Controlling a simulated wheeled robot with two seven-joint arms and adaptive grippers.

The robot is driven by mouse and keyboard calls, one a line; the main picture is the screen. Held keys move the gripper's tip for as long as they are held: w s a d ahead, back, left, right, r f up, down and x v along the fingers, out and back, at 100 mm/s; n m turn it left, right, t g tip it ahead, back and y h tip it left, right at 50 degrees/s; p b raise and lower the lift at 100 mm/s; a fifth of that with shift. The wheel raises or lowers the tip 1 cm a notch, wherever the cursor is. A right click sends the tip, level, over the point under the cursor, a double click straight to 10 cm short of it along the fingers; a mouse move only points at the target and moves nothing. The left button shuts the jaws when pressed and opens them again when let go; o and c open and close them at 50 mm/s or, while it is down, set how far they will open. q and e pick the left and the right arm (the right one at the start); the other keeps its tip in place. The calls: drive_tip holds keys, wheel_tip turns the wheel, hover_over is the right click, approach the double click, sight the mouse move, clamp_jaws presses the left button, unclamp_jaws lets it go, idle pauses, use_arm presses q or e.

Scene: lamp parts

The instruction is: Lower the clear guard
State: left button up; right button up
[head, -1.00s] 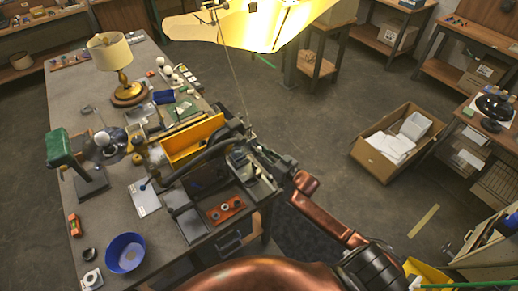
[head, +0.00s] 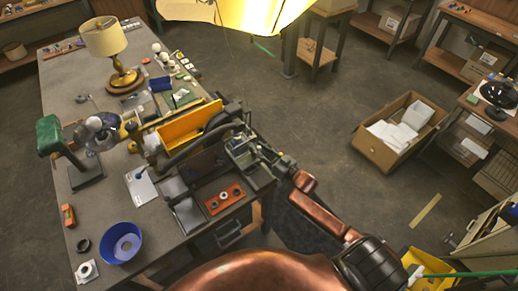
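My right arm comes up from the bottom. Its dark gripper (head: 248,141) is at the right edge of the workbench (head: 110,198), beside a small grey machine part (head: 241,157) with a pale, glassy-looking face. This may be the clear guard, but it is too small to be sure or to tell its tilt. The gripper's fingers blend into the dark parts around them, so I cannot tell whether they are open or touching it. My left gripper is not in view.
A yellow bin (head: 190,128) and a dark curved hose (head: 203,138) lie left of the gripper.

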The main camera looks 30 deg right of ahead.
drive_tip(key=shift+o, duration=0.4)
drive_tip(key=shift+r, duration=0.15)
drive_tip(key=v, duration=1.2)
